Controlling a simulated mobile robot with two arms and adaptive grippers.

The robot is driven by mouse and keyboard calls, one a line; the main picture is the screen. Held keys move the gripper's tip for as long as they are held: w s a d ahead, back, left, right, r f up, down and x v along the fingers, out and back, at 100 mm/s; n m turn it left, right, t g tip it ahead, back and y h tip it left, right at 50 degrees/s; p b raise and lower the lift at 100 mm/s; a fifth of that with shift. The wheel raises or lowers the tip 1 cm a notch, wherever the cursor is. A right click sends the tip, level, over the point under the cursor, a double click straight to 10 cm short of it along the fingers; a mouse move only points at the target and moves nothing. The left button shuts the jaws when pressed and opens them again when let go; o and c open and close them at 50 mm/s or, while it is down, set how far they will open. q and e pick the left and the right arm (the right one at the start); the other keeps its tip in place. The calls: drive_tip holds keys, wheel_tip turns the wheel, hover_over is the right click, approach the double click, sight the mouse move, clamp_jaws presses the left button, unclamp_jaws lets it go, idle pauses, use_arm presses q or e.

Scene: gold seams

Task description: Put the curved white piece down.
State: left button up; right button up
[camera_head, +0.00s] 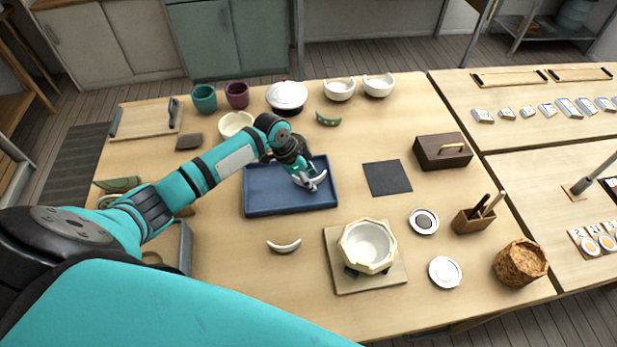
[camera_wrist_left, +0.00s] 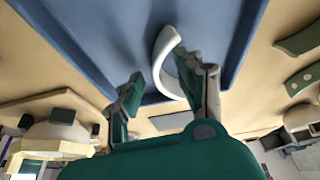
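A curved white piece (camera_wrist_left: 165,62) lies at the blue tray (camera_head: 262,203), its lower end between my left gripper's fingers in the left wrist view. In the head view the piece (camera_head: 318,182) shows at the fingertips, over the tray's right part. My left gripper (camera_wrist_left: 162,88) is open. A gap shows between its left finger and the piece; the right finger is close beside it, and I cannot tell whether they touch. Another curved white piece (camera_head: 284,246) lies on the table in front of the tray. My right gripper is not in view.
A pale faceted bowl (camera_head: 368,245) stands on a square board (camera_head: 343,279) at the front. A dark square mat (camera_head: 387,178) is right of the tray. Cups, bowls and a green shard (camera_head: 328,119) stand behind. A brown box (camera_head: 442,151) is at the right.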

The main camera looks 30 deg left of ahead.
use_arm(q)
drive_tip(key=b+v, duration=0.1)
drive_tip(key=v, duration=1.1)
drive_tip(key=shift+w, duration=0.1)
